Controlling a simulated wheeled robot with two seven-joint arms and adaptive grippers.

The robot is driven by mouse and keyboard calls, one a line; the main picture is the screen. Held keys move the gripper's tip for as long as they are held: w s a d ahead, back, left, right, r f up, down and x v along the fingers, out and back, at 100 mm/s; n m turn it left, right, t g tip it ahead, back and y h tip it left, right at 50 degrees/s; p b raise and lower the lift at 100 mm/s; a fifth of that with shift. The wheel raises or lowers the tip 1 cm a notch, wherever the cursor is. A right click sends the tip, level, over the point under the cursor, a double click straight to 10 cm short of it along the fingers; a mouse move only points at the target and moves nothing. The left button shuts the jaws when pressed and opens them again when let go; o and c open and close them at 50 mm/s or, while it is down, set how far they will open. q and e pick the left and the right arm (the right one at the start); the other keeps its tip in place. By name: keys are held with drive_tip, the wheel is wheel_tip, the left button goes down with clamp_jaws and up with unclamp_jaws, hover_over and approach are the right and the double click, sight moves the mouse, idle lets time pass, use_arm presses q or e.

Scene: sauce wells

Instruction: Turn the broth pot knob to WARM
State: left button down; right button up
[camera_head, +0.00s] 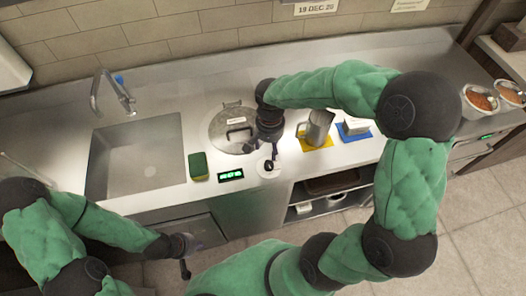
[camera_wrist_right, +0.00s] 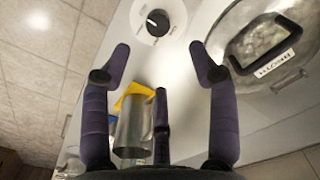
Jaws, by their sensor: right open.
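The broth pot (camera_head: 222,133) is sunk in the counter under a metal lid with a black handle and a white label. Its lid also shows at the right of the right wrist view (camera_wrist_right: 290,72). The knob (camera_head: 268,165) is black on a round white dial, in front of the pot; in the right wrist view the knob (camera_wrist_right: 157,22) is at the top. The dial's lettering is too small to read. My right gripper (camera_wrist_right: 158,68) is open and empty, its fingers spread short of the knob. My left gripper (camera_head: 186,258) hangs before the counter's front edge; its fingers are unclear.
A green digital display (camera_head: 231,175) and a green sponge (camera_head: 198,166) lie left of the knob. A metal pitcher (camera_head: 317,127) stands on a yellow cloth (camera_head: 304,141), right of my right gripper. A white container (camera_head: 354,126) sits on a blue cloth. The sink (camera_head: 135,160) is at left.

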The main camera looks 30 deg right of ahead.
sight(269, 164)
wheel_tip(269, 164, down, 11)
drive_tip(key=shift+s+r+b, duration=0.15)
drive_tip(key=shift+r+b, duration=0.05)
drive_tip(key=shift+b, duration=0.85)
drive_tip(key=c, duration=1.2)
